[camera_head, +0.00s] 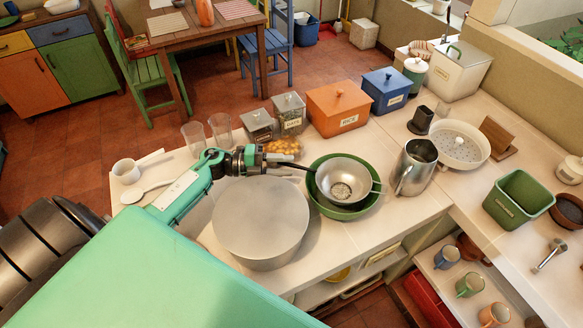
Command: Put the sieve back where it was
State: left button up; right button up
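The sieve (346,180) is a round metal bowl with a mesh bottom, a dark handle on its left and a small loop on its right. It sits over or inside the green bowl (331,209); whether it touches the bowl cannot be told. My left gripper (284,162) reaches in from the left over the large round metal pot (262,222) and closes around the sieve's dark handle. The fingertips are small and partly hidden by the handle. My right gripper is not in view.
A metal pitcher (415,168) stands right of the sieve, with a white colander (459,145) beyond. Orange (338,108) and blue (387,90) canisters, jars (290,114) and glasses (194,137) line the back edge.

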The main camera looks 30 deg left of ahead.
pick_arm(q)
jog(key=b+v, duration=0.3)
jog(key=v, duration=0.6)
jog(key=shift+a, duration=0.25)
